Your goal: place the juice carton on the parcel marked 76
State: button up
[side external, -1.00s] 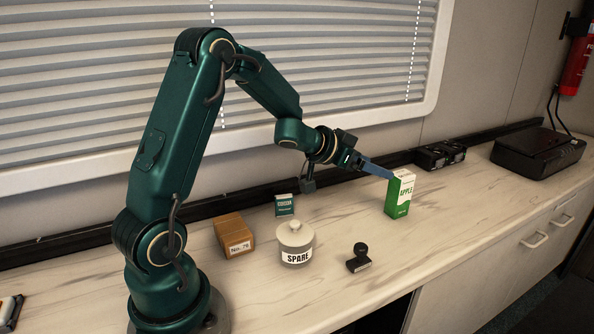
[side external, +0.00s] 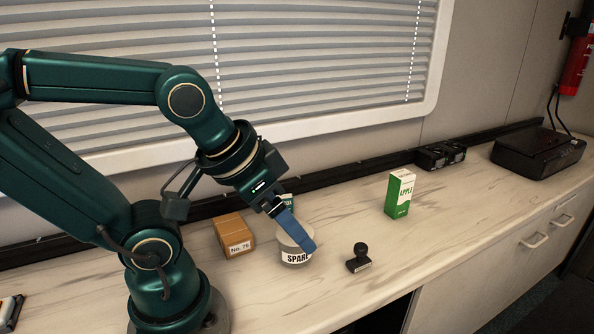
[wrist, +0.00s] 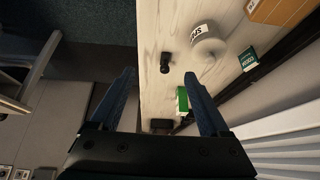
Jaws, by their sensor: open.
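The green and white juice carton (side external: 399,194), lettered APPLE, stands upright on the counter, right of centre. It also shows between the fingers in the wrist view (wrist: 182,100), well beyond them. The brown parcel (side external: 233,234) sits at left; its small white label seems to read No. 76. It is partly in the wrist view (wrist: 279,10). My gripper (side external: 306,246) is open and empty. In the side view it is in front of the white SPARE jar, well left of the carton; in the wrist view its fingers (wrist: 159,74) are wide apart.
The lidded SPARE jar (side external: 297,257) stands between parcel and carton, partly covered by my gripper. A small green box (side external: 290,200) is behind it. A black stamp (side external: 359,258) stands in front. Black devices (side external: 440,155) and a dark case (side external: 537,152) are at the back right.

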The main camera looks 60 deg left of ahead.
jog(key=shift+o, duration=0.4)
jog(key=shift+s+d+f+h, duration=0.2)
jog(key=shift+s+d+h, duration=0.1)
jog(key=shift+s+d, duration=0.35)
jog(key=shift+s+a, duration=0.1)
jog(key=w+a+r+t+y, duration=0.1)
jog(key=w+a, duration=0.2)
jog(key=w, duration=0.4)
jog(key=w+a+r+t+y, duration=0.1)
jog(key=w+a, duration=0.2)
jog(key=w, duration=0.3)
jog(key=t, duration=0.2)
send_near(393, 189)
jog(key=w+d+v, duration=0.1)
jog(key=v, duration=0.6)
jog(key=w+a+f+t, duration=0.1)
jog(key=w+f, duration=0.2)
jog(key=w+a+f+t+h, duration=0.1)
jog(key=w+f, duration=0.2)
jog(key=w+a+f+t, duration=0.1)
jog(key=w+f, duration=0.2)
jog(key=shift+w+a+h, duration=0.25)
jog(key=shift+a+h, duration=0.05)
jog(key=shift+a, duration=0.05)
jog(key=shift+w+f+t, duration=0.3)
jog(key=shift+f, duration=0.2)
jog(key=shift+x, duration=2.35)
